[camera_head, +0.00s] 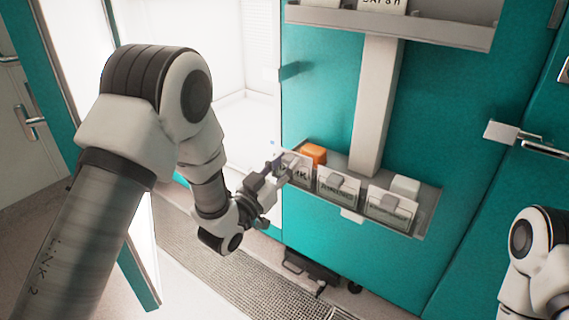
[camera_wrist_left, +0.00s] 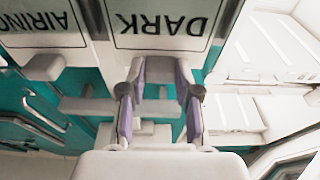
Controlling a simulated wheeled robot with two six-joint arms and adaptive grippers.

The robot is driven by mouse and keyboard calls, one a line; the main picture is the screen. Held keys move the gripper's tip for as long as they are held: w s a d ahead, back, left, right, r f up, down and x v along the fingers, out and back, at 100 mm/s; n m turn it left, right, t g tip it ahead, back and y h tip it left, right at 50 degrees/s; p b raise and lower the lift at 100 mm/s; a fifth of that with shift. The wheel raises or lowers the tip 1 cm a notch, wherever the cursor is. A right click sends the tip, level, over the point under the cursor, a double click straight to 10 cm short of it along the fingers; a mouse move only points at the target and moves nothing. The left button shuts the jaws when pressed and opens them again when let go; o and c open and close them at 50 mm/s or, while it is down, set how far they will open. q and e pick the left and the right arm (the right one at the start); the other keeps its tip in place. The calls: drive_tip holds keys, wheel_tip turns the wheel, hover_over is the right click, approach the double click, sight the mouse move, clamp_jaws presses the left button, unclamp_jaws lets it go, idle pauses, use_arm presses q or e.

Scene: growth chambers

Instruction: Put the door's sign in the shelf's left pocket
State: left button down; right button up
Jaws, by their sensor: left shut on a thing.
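A white sign reading DARK (camera_head: 299,174) is at the left pocket of the grey shelf (camera_head: 428,212), upright and in line with the other signs. I cannot tell whether its lower edge is fully seated. My left gripper (camera_head: 280,166) comes in from the left and is shut on this sign's grey grip block. In the left wrist view the DARK sign (camera_wrist_left: 165,22) appears upside down, and the gripper's purple-padded fingers (camera_wrist_left: 160,85) are either side of the block. My right gripper is out of view; only part of that arm shows at the right edge.
An orange block (camera_head: 314,153) is behind the DARK sign. Two more signs, one reading AIRING (camera_head: 338,190) and one unreadable (camera_head: 389,208), stand in the shelf, with a pale block (camera_head: 405,186) behind. An upper shelf (camera_head: 430,28) holds another sign. A bright open chamber is at left.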

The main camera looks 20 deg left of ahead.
use_arm(q)
drive_tip(key=c, duration=0.7)
unclamp_jaws()
drive_tip(key=shift+c, duration=0.2)
drive_tip(key=b+v, duration=0.1)
drive_tip(key=v, duration=0.6)
drive_tip(key=shift+s+b, duration=0.25)
drive_tip(key=shift+b, duration=0.15)
